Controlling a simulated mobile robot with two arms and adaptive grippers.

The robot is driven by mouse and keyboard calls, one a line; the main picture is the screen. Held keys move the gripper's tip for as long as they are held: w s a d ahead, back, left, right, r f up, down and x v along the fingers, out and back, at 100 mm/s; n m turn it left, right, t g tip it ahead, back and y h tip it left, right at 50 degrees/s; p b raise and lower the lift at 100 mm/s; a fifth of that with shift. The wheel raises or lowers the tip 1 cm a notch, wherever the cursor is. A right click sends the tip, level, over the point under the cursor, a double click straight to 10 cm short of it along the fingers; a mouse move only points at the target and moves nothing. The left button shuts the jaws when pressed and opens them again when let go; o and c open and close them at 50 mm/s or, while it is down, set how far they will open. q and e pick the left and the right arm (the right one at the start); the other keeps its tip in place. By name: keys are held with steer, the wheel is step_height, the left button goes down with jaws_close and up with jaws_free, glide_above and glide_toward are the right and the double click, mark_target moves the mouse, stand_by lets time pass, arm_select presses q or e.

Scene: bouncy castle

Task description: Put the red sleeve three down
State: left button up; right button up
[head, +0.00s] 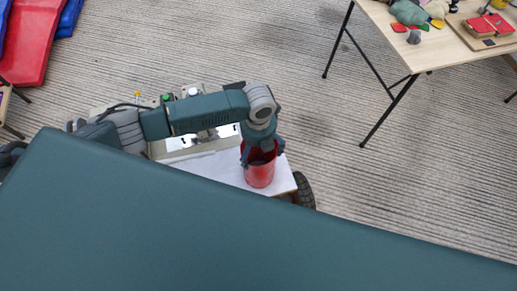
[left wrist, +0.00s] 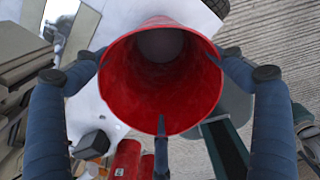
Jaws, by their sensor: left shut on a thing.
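A red sleeve (head: 260,174), an open hollow tube, is in my left gripper (head: 262,154). In the left wrist view the sleeve (left wrist: 120,95) fills the middle, and I look down through its open mouth. The blue fingers press on its outside at left and right, and a third finger is at the near rim. The sleeve is roughly upright over a white flat surface (head: 218,170). I cannot tell whether its bottom touches that surface. Another red cylinder (left wrist: 127,158) shows partly at the bottom of the left wrist view. My right gripper is not in view.
A dark wheel (head: 305,190) is beside the white surface. A wooden table (head: 385,35) with toys and a red box (head: 490,25) stands at the upper right. A red mat (head: 30,40) is at the upper left. Bare striped floor lies between.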

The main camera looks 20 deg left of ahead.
arm_select(q)
steer(key=o, duration=1.2)
steer(key=shift+f, duration=0.1)
step_height(320, 180, up, 12)
steer(key=shift+r, duration=0.2)
